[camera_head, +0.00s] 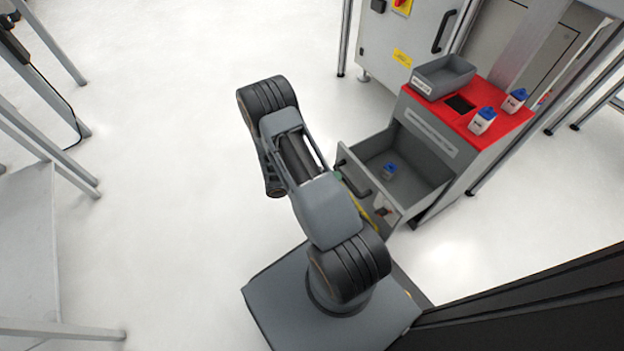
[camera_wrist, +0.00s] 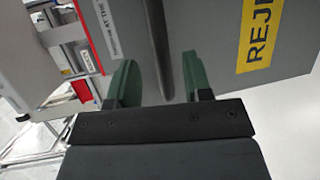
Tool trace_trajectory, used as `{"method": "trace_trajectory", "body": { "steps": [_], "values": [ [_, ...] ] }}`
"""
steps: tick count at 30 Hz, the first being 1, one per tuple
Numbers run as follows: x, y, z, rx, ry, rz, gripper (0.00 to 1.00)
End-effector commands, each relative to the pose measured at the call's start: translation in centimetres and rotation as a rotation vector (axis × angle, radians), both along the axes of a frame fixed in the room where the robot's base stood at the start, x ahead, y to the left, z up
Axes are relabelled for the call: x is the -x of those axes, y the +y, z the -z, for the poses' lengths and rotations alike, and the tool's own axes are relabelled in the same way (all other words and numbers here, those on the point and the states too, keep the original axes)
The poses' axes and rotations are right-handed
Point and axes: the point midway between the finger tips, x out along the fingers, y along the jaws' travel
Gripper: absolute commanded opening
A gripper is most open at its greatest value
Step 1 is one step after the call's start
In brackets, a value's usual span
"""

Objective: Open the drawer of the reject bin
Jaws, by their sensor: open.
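The reject bin (camera_head: 440,140) is a grey cabinet with a red top. Its drawer (camera_head: 412,186) is pulled well out, and its inside shows from above with a small blue-capped bottle (camera_head: 389,171) in it. The dark bar handle (camera_head: 353,172) is on the drawer front. In the wrist view, the grey drawer front (camera_wrist: 210,35) bears a yellow "REJ..." label (camera_wrist: 262,32). My gripper (camera_wrist: 160,80) is open, its two green fingers on either side of the dark handle bar (camera_wrist: 160,40). I cannot tell whether they touch it. My arm mostly hides the gripper in the head view.
On the red top stand a grey tray (camera_head: 443,88) and two white bottles with blue caps (camera_head: 482,121) (camera_head: 515,100). A grey cabinet (camera_head: 405,45) stands behind. Table frames are at the left (camera_head: 28,260). The floor left of my arm is clear.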

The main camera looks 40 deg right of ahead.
Motion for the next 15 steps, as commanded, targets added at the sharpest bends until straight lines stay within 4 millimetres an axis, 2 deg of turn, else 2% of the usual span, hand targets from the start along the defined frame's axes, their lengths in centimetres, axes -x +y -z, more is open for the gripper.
{"method": "trace_trajectory", "body": {
  "steps": [1,6,15],
  "values": [
    [-0.6,1.1,-0.5,0.000,-0.001,-0.006,0.46],
    [-2.1,3.9,-1.1,0.000,-0.003,-0.003,0.46],
    [-3.7,7.1,-1.6,0.000,0.000,-0.001,0.46]
  ]
}}
